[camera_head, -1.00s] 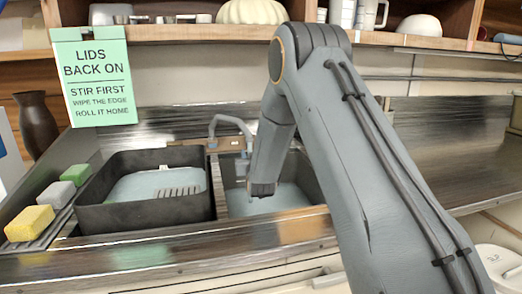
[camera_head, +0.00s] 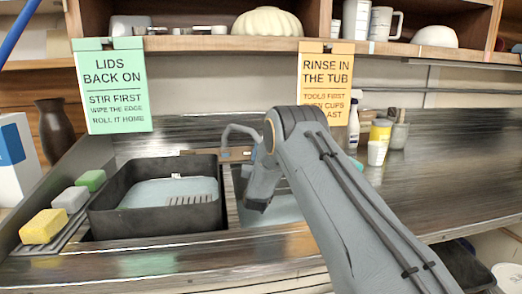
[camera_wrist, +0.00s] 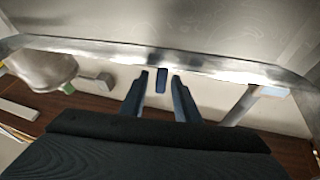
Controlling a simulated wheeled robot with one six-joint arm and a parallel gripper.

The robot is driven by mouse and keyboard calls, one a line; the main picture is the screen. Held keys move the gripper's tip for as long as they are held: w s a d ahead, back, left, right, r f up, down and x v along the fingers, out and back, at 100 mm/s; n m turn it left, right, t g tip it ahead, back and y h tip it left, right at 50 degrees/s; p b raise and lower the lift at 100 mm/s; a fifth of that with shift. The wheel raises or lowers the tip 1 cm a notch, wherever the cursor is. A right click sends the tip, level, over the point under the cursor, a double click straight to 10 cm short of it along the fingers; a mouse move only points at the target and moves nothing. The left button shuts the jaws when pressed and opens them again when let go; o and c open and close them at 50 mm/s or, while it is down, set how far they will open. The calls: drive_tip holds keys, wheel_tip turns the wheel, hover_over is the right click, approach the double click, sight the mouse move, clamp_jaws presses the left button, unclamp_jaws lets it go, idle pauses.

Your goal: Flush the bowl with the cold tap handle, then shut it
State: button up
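The sink bowl (camera_head: 284,210) on the right has pale bluish contents or floor and is partly hidden by my arm. A grey curved spout (camera_head: 240,128) rises behind it. In the head view my arm reaches down over this bowl, and its fingers are hidden. In the wrist view my gripper (camera_wrist: 161,82) has two dark fingers spread apart. A small dark blue upright piece (camera_wrist: 162,80) shows between the fingertips with gaps on both sides; it may be the cold tap handle. I cannot tell whether either finger touches it. Whether water runs is not clear.
A black tub (camera_head: 150,222) fills the left basin. Yellow (camera_head: 43,227), grey and green sponges lie on the left ledge. A green sign (camera_head: 113,88) and an orange sign (camera_head: 326,82) hang from the shelf. Bottles and cups (camera_head: 378,142) stand on the right counter.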

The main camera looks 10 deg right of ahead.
drive_tip(key=shift+w+d+r, duration=0.1)
drive_tip(key=shift+w, duration=0.3)
clamp_jaws()
drive_tip(key=shift+n+y, duration=0.3)
drive_tip(key=shift+y, duration=0.1)
drive_tip(key=shift+d+n+t+y, duration=0.1)
drive_tip(key=shift+n+t+y, duration=0.2)
drive_tip(key=shift+n+y, duration=0.2)
drive_tip(key=shift+n+y+b, duration=0.65)
drive_tip(key=shift+n+y, duration=1.05)
drive_tip(key=shift+y, duration=0.5)
